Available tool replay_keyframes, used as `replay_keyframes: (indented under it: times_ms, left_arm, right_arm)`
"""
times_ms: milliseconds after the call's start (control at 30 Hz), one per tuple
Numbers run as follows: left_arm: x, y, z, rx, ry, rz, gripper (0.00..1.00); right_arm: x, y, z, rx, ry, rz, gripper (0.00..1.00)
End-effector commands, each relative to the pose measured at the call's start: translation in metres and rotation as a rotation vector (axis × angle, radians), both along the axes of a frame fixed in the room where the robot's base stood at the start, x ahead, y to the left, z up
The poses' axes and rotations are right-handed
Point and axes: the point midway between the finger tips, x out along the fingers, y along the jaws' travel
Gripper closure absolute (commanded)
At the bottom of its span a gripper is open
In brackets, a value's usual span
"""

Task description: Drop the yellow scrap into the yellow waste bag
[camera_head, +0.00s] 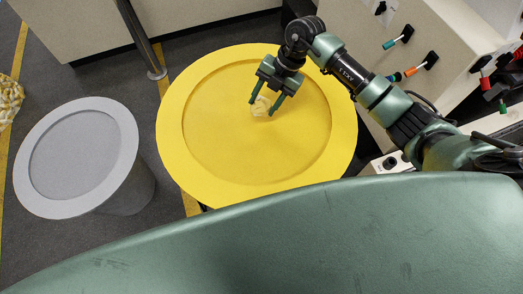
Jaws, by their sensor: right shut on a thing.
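The yellow waste bag (172,121) is a round, wide yellow container with a broad flat rim, in the middle of the head view. My right gripper (266,105) is over the inside of the yellow bag, right of its centre. It is shut on the pale yellow scrap (262,106), a small crumpled piece between its two fingers. The scrap's height above the yellow surface is hard to tell from above. My left gripper is not in view.
A grey round bin (128,140) stands to the left, apart from the yellow bag. A pale cabinet with coloured-handled tools (422,63) is at the right. A metal post (140,38) stands behind. A crumpled yellowish thing (10,100) shows at the left edge.

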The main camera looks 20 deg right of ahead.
Motion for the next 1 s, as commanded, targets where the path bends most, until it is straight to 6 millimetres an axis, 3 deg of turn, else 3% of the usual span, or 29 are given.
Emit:
replay_keyframes:
  times_ms: [100,300,633,667,733,1000]
  left_arm:
    - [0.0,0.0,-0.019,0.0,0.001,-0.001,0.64]
    - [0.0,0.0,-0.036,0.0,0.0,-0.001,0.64]
    - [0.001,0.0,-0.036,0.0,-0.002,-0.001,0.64]
    - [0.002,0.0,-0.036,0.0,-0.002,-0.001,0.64]
    - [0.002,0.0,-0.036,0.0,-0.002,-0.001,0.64]
    - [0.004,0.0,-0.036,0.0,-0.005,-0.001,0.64]
  right_arm:
    - [0.0,0.0,-0.021,0.0,0.001,0.001,0.89]
    - [0.0,0.0,-0.04,0.0,0.0,0.002,0.89]
    - [0.0,0.0,-0.042,0.0,0.0,0.002,0.89]
    - [0.0,0.0,-0.042,0.0,0.0,0.002,0.46]
    - [0.0,0.0,-0.042,-0.001,0.001,0.003,0.27]
    - [0.0,0.0,-0.042,-0.001,0.001,0.003,0.27]
